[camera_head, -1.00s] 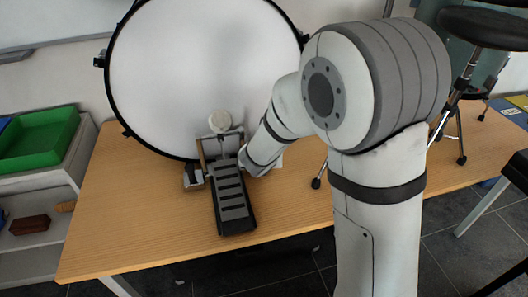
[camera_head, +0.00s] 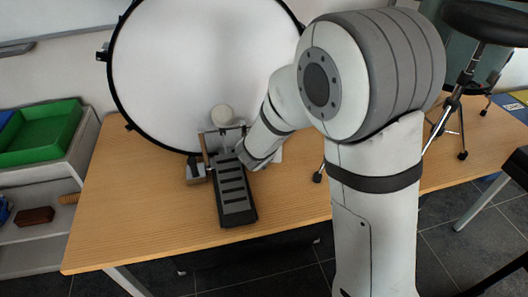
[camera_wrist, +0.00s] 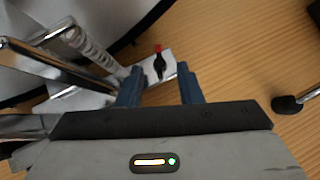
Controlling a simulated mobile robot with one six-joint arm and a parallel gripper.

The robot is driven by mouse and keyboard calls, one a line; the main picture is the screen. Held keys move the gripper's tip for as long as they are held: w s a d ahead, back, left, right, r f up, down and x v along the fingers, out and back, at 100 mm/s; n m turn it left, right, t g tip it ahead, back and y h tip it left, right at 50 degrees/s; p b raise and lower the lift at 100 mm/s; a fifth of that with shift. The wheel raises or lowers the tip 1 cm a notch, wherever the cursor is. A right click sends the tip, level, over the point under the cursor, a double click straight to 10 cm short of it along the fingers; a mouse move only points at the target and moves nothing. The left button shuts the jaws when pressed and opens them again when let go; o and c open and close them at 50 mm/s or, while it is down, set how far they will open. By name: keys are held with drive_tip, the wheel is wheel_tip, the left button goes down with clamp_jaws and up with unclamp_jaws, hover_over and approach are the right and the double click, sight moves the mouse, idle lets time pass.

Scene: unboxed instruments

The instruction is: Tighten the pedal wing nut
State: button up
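The bass drum pedal (camera_head: 235,190) stands on the table in front of the large white drum (camera_head: 200,70). In the wrist view, a small black wing nut with a red tip (camera_wrist: 159,66) sits on a bright metal plate (camera_wrist: 150,90). My gripper (camera_wrist: 160,82) is open, with its two blue fingers apart and nothing between them. The wing nut shows just beyond the fingertips, roughly midway between them. I cannot tell how much height separates them. In the head view my wrist is at the pedal's right side, and the fingers and wing nut are hidden there.
The pedal's metal posts and spring (camera_wrist: 92,48) stand close to the left of my gripper. A black rubber foot (camera_wrist: 287,105) rests on the wooden table (camera_head: 140,190) at the right. A stool (camera_head: 465,90) stands behind at right. Green bins (camera_head: 45,130) are on the left.

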drive_tip(key=p+v, duration=0.2)
drive_tip(key=v, duration=0.5)
drive_tip(key=shift+s+r, duration=0.1)
drive_tip(key=shift+r, duration=0.05)
